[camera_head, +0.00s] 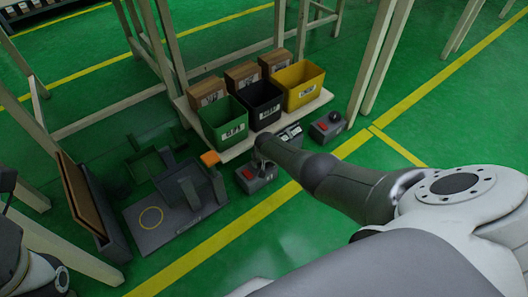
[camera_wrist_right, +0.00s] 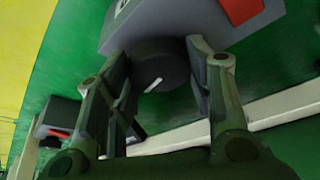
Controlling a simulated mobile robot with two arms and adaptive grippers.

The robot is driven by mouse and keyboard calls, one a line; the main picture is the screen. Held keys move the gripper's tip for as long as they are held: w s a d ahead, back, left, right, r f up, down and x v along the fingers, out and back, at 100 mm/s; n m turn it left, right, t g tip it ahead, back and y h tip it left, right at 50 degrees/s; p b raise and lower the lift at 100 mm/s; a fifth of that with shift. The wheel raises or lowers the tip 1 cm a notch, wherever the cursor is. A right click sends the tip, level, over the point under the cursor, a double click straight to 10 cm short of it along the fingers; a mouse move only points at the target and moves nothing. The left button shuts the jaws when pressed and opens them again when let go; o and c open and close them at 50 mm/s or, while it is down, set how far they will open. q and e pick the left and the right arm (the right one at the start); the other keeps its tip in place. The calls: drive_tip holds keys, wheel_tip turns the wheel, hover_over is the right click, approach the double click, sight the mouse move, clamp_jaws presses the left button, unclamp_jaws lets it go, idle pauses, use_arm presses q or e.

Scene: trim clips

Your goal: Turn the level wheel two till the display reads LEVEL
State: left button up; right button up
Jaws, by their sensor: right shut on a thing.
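A grey box with a red display (camera_head: 247,174) stands on the green floor in the head view, beneath the end of my right arm. In the right wrist view the box (camera_wrist_right: 185,22) is at the top, with part of its red display (camera_wrist_right: 242,8) showing. A dark round wheel (camera_wrist_right: 158,72) with a white mark sits on its side. My right gripper (camera_wrist_right: 160,55) is shut on this wheel, one finger on each side. The display's text cannot be read. A second grey box with a red display and dark wheel (camera_head: 327,127) stands farther right. My left gripper is out of view.
A pale board (camera_head: 228,153) holds green, black and yellow bins (camera_head: 303,84) and brown boxes behind. A grey fixture (camera_head: 185,190) on a plate stands left of the near box. Wooden table legs (camera_head: 378,60) rise behind. Green floor is free around the yellow lines.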

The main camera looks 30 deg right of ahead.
idle(0.3)
drive_tip(key=o, duration=1)
drive_tip(key=shift+r, duration=0.1)
drive_tip(key=shift+v, duration=5.9)
drive_tip(key=shift+s, duration=0.1)
